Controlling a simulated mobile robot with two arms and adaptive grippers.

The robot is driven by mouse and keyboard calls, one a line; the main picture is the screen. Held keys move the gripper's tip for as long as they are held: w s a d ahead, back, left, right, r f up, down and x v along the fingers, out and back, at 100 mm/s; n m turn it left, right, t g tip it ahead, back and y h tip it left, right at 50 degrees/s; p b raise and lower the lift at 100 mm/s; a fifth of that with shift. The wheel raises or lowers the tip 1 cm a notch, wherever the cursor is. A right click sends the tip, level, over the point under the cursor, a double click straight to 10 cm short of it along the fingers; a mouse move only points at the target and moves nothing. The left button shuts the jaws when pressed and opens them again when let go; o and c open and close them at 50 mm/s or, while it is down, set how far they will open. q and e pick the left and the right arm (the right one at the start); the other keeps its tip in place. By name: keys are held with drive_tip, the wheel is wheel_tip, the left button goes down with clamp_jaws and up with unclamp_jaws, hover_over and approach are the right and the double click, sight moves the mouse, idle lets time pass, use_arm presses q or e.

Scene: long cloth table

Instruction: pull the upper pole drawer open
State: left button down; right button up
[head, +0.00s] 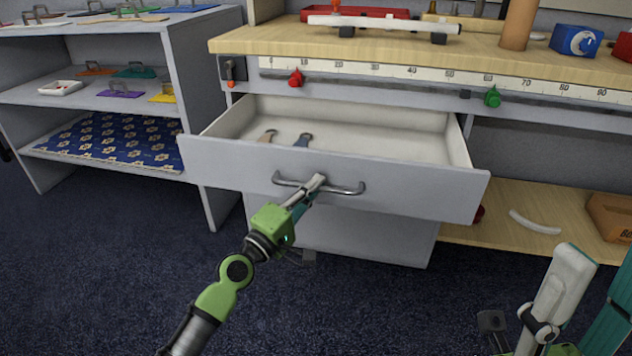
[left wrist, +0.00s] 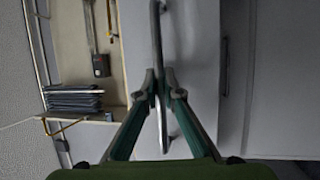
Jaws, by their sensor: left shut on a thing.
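The upper drawer (head: 400,194) is pulled out under the bench top, its inside showing. Its curved metal handle (head: 343,189) is on the grey front. My left gripper (head: 312,188) is shut on the handle near its middle. In the left wrist view, the fingers (left wrist: 161,88) close from both sides on the handle bar (left wrist: 157,45), in front of the drawer front (left wrist: 193,60). My right gripper (head: 592,262) is at the lower right, open and empty, partly cut off by the picture edge.
A grey panel (head: 350,240) is below the drawer. The bench top (head: 400,52) holds a red tray (head: 360,13), a blue box (head: 575,41) and other items. A shelf unit (head: 180,80) stands at left. The dark carpet (head: 90,270) in front is clear.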

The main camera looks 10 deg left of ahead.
use_arm(q)
drive_tip(key=shift+s, duration=0.15)
drive_tip(key=c, duration=2.4)
unclamp_jaws()
drive_tip(key=shift+c, duration=0.2)
drive_tip(key=v, duration=1.2)
